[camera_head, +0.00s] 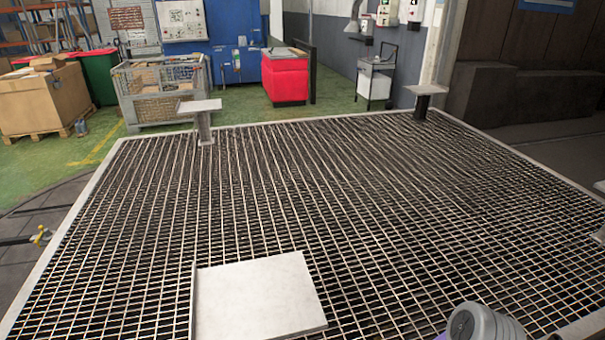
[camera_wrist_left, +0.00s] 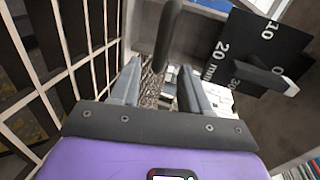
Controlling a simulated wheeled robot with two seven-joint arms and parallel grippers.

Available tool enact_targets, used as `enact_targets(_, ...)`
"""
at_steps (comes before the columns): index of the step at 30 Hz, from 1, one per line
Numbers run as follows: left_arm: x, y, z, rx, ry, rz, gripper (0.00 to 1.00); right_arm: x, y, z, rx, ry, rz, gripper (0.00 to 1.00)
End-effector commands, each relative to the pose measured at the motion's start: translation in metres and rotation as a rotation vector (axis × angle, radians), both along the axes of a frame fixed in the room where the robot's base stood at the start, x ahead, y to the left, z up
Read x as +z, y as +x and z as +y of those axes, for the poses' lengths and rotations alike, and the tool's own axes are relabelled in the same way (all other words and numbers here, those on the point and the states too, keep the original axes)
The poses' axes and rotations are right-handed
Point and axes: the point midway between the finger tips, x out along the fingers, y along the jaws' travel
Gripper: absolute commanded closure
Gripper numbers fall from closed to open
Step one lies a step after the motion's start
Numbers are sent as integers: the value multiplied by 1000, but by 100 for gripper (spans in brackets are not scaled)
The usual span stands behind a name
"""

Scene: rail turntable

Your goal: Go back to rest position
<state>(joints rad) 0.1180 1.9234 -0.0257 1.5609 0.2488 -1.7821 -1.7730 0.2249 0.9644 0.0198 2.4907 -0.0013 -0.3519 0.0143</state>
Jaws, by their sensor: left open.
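My left gripper (camera_wrist_left: 158,78) shows in the left wrist view. Its two grey fingers stand apart, with nothing between them. The purple wrist body fills the bottom of that view. The left gripper does not show in the head view. A grey and purple rounded part (camera_head: 484,325) at the bottom right of the head view looks like a piece of my own arm. I cannot tell which arm it belongs to. My right gripper is not in view.
A broad metal grating (camera_head: 330,190) lies ahead, with a flat grey plate (camera_head: 258,300) near its front edge. Small pedestals (camera_head: 200,106) stand at its back edge. In the left wrist view, a black panel marked in mm (camera_wrist_left: 262,40) and a dark rod (camera_wrist_left: 167,32) lie beyond the fingers.

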Motion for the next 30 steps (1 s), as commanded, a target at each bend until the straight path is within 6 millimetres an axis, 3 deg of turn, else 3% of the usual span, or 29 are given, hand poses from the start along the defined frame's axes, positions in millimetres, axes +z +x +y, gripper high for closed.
enact_targets(4,9,9,3,11,-182,60,54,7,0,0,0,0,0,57)
enact_targets(8,22,12,3,54,-471,173,54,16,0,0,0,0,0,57)
enact_targets(14,52,-10,-2,213,-913,387,54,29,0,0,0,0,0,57)
enact_targets(22,116,-83,-12,596,-1368,700,54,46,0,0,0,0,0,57)
enact_targets(30,177,-163,-17,1003,-1546,917,54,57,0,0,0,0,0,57)
